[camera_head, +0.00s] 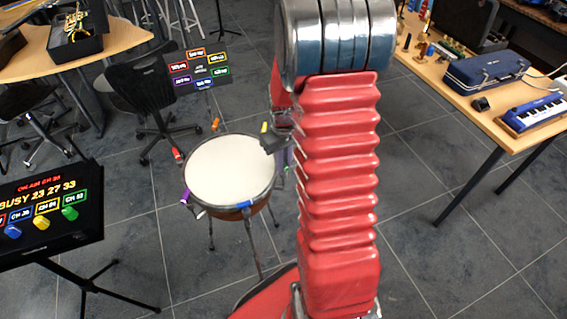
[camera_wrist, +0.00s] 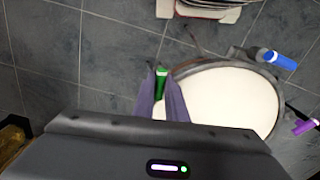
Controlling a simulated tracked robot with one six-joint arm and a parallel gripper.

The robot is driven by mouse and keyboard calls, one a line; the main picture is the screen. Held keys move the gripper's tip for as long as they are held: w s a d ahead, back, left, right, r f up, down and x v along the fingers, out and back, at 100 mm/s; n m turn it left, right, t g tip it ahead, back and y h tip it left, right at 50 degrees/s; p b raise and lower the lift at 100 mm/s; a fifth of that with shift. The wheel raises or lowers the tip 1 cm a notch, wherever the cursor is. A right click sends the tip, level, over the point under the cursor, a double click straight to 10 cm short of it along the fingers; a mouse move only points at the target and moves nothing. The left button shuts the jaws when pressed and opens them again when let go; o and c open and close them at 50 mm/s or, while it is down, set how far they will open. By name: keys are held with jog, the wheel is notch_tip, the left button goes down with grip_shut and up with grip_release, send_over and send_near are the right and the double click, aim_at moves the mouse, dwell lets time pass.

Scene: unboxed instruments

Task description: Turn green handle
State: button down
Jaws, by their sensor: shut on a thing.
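A round drum with a white head (camera_head: 229,168) stands on thin legs on the floor. Coloured handles sit around its rim. The green handle (camera_wrist: 161,84) shows at the rim in the wrist view, between the two fingers of my gripper (camera_wrist: 163,92). The fingers are closed on it. The drum's white head (camera_wrist: 222,98) fills the right of the wrist view. In the head view my red arm hides that side of the drum and most of the gripper; I cannot make out the green handle there.
Other rim handles are red (camera_head: 177,154), orange (camera_head: 215,124), yellow (camera_head: 264,127) and blue (camera_head: 245,204). A black display (camera_head: 52,217) on a stand is at left, another screen (camera_head: 199,76) behind. A wooden table (camera_head: 470,100) with instruments is at right. Tiled floor lies open between.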

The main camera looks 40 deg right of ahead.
jog(key=shift+m, duration=1.1)
jog(key=c, duration=1.9)
grip_release()
jog(key=shift+r, duration=0.1)
notch_tip(320, 180, up, 14)
jog(key=shift+f, duration=0.2)
